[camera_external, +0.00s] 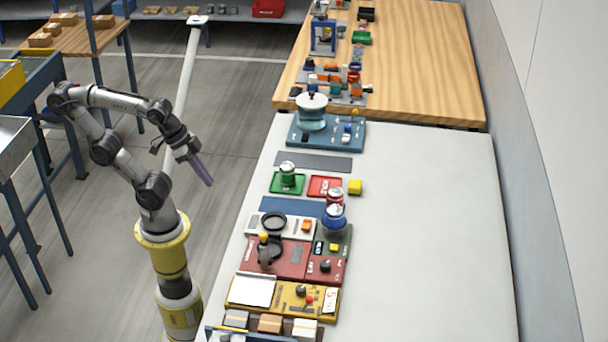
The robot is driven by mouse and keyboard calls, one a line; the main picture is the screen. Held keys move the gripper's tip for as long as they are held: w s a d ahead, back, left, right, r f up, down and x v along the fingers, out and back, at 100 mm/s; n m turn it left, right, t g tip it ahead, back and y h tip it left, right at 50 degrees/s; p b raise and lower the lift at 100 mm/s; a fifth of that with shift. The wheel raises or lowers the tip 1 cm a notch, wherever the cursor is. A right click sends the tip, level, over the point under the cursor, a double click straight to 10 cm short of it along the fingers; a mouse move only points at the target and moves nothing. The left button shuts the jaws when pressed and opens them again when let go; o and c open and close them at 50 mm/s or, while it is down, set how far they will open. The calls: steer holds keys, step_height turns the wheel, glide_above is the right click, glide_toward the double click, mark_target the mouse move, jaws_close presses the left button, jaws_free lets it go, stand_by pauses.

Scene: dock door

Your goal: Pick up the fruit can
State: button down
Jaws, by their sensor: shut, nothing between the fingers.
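Several small cans stand on the white table (420,200). A green can (287,174) with a pale lid stands on a green tray. A red can (334,195) and a blue can (335,216) stand close together to its lower right. I cannot read the labels, so I cannot tell which is the fruit can. My gripper (208,182) is shut and empty, in the air left of the table, its fingers pointing down and right. It touches none of the cans.
Coloured panels with knobs fill the table's left side. A blue base (345,138) holds a round device behind. The right side is clear.

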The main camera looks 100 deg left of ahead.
jaws_free()
stand_by(0.5)
